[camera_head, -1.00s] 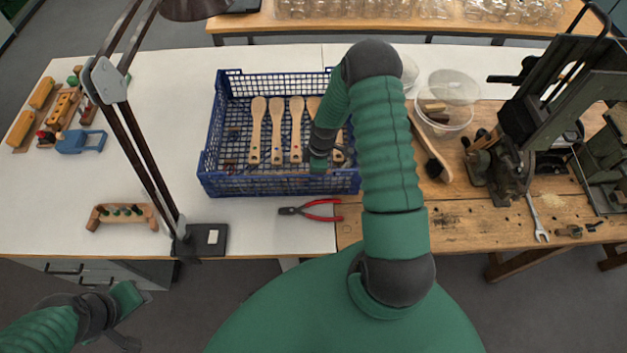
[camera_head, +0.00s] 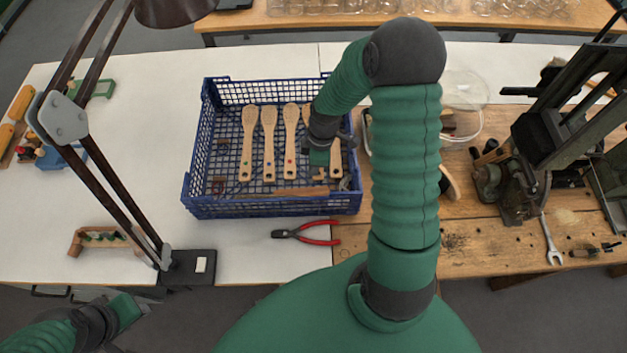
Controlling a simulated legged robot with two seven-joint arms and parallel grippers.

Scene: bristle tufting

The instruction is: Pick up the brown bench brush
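A wooden-handled brush with a dark edge, which looks like the bench brush (camera_head: 451,184), lies on the wooden bench. My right forearm hides most of it, so its bristles and full shape cannot be made out. My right gripper (camera_head: 319,169) points down over the right part of the blue crate (camera_head: 262,210), left of that brush and apart from it. Its fingers are too small and dark to read. My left gripper (camera_head: 138,318) is at the lower left, in front of the table edge; its fingers are not clear.
Several pale wooden paddle-shaped pieces (camera_head: 269,145) lie in the crate. Red-handled pliers (camera_head: 307,235) lie in front of it. A lamp (camera_head: 110,170) stands left. A clear tub (camera_head: 464,95), a dark press (camera_head: 545,135) and a wrench (camera_head: 551,242) are at right.

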